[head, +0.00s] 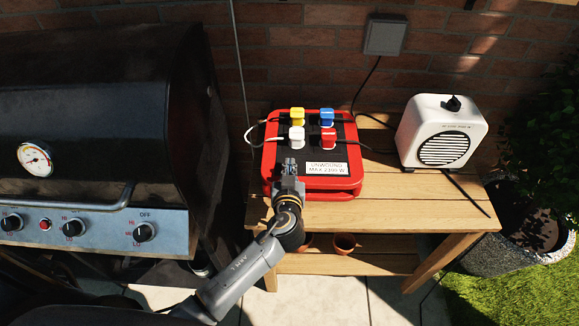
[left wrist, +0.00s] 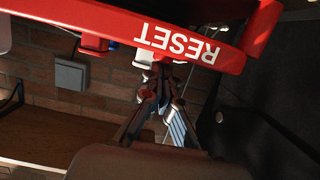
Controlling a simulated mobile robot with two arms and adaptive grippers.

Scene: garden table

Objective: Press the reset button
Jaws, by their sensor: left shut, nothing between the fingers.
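A red power box (head: 314,184) with a black top stands on the wooden table. Yellow (head: 297,115), blue (head: 327,116), white (head: 296,134) and red (head: 328,138) plugs stand in it. Its front label reads UNWOUND MAX 2300 W. My left gripper (head: 290,165) is at the box's front left part, fingers shut and empty. In the left wrist view, the red rim (left wrist: 120,30) carries the upside-down word RESET (left wrist: 176,43). The shut fingertips (left wrist: 163,68) overlap a white part beside that word. I cannot make out the button itself, or whether the fingers touch anything. My right gripper is not in view.
A black grill (head: 90,110) stands close on the left. A white heater (head: 443,132) is on the table (head: 390,213) at the right, with a cable. A grey wall box (head: 385,35) hangs behind. The table between power box and heater is mostly clear. A potted plant (head: 510,240) is at the far right.

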